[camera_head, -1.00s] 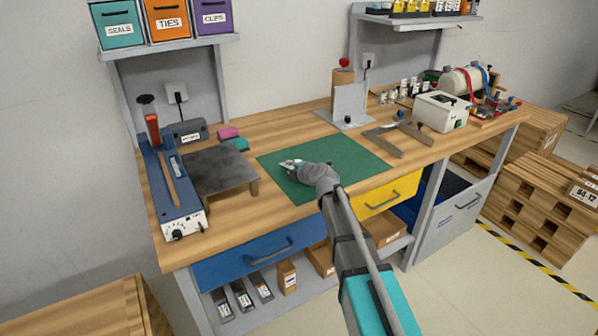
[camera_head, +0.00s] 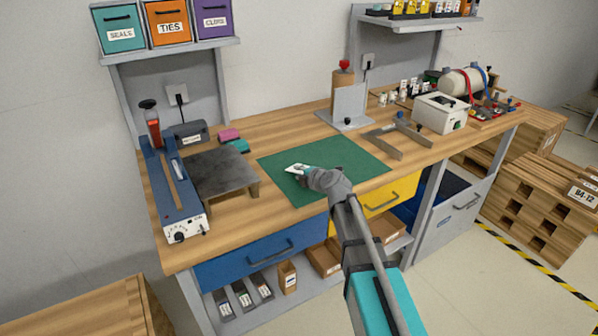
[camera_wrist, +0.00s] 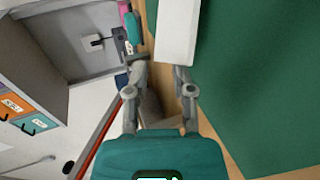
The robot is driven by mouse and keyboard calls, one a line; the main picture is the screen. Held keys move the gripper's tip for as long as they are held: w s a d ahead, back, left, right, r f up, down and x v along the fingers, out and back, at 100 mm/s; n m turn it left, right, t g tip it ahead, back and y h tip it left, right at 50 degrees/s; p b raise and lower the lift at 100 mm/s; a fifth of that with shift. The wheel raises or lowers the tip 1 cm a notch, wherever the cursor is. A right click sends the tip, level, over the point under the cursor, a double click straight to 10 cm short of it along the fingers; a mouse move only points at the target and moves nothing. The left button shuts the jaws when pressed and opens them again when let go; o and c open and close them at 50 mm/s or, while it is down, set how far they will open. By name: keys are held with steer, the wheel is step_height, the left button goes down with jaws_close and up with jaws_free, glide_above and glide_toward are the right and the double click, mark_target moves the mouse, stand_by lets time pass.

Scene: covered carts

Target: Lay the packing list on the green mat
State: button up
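The packing list is a small white sheet (camera_head: 296,168) at the tip of my gripper (camera_head: 306,175) in the head view, over the left part of the green mat (camera_head: 345,158). In the wrist view the sheet (camera_wrist: 176,30) reaches away from my fingertips (camera_wrist: 163,74) and looks raised, overlapping the mat's edge in the picture. My gripper appears shut on the end of the sheet; the exact contact is hard to see. The mat (camera_wrist: 260,80) fills the right of the wrist view. My arm hides part of the mat's front.
A dark low platform (camera_head: 215,172) and a blue sealer (camera_head: 175,195) stand left of the mat. Pink (camera_head: 229,134) and teal (camera_head: 238,146) blocks lie behind it. A grey bracket (camera_head: 350,105) and an angled frame (camera_head: 400,138) stand behind and right. Most of the mat is bare.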

steer(key=shift+p+v, duration=0.35)
steer(key=shift+v, duration=0.9)
steer(key=shift+r, duration=0.1)
step_height(320, 180, up, 7)
steer(key=s+d+p, duration=0.1)
steer(key=s+p, duration=0.1)
steer(key=p, duration=0.5)
steer(key=shift+d, duration=0.4)
steer(key=shift+s, duration=0.15)
steer(key=s+d+f+m+g+h+p, duration=0.1)
steer(key=s+d+f+m+g+h, duration=0.3)
steer(key=s+d+m, duration=0.5)
steer(key=s+d+f+m+g+h+p, duration=0.1)
steer(key=s+d+f+m+g+h, duration=0.3)
steer(key=s+d+m, duration=0.6)
steer(key=shift+s+d+f+m+g, duration=0.35)
steer(key=shift+s+f+m+g, duration=0.95)
steer(key=shift+m, duration=2)
